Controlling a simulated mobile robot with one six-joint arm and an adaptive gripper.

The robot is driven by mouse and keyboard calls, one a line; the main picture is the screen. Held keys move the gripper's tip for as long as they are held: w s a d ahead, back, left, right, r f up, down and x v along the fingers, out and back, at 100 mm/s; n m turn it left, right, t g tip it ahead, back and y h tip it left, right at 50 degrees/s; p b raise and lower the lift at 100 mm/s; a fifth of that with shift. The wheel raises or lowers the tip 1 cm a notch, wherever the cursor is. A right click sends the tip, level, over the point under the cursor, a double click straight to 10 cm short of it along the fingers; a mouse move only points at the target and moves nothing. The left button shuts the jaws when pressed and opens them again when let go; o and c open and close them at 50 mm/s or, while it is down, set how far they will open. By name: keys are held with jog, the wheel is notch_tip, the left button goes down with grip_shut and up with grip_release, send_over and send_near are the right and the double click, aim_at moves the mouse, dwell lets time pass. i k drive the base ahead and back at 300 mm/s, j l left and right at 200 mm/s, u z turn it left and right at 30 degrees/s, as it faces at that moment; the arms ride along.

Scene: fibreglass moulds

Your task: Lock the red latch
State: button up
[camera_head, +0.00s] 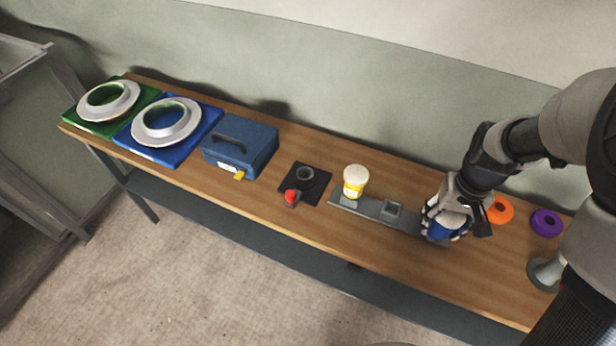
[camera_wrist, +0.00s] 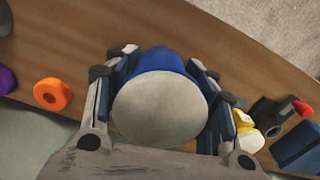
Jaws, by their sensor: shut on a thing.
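The red latch (camera_head: 291,197) is a small red-tipped part at the front left corner of a black plate (camera_head: 314,191) that bears a dark round socket (camera_head: 305,174). The red tip also shows at the right edge of the wrist view (camera_wrist: 303,107). Whether the latch is locked is too small to tell. My gripper (camera_head: 446,222) is well to the right of the latch. It is shut on a blue jar with a pale lid (camera_wrist: 160,108), at the right end of a grey rail. Whether the jar touches the rail cannot be told.
A yellow jar with a pale lid (camera_head: 355,184) stands on the rail (camera_head: 372,208), between latch and gripper. A blue toolbox (camera_head: 257,154) and ring moulds on blue (camera_head: 155,150) and green plates are to the left. Orange (camera_head: 502,216) and purple rings (camera_head: 547,229) lie right.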

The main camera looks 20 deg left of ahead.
aim_at(291, 198)
jog(key=i+u, duration=0.1)
jog(key=u, duration=1.15)
jog(key=i+l+u, duration=0.2)
jog(key=i, duration=0.25)
jog(key=i+j+z, duration=0.15)
jog(key=z, duration=0.15)
jog(key=i+j+z, duration=0.1)
jog(key=j+z, duration=0.5)
jog(key=j, duration=0.15)
jog(key=i, duration=0.05)
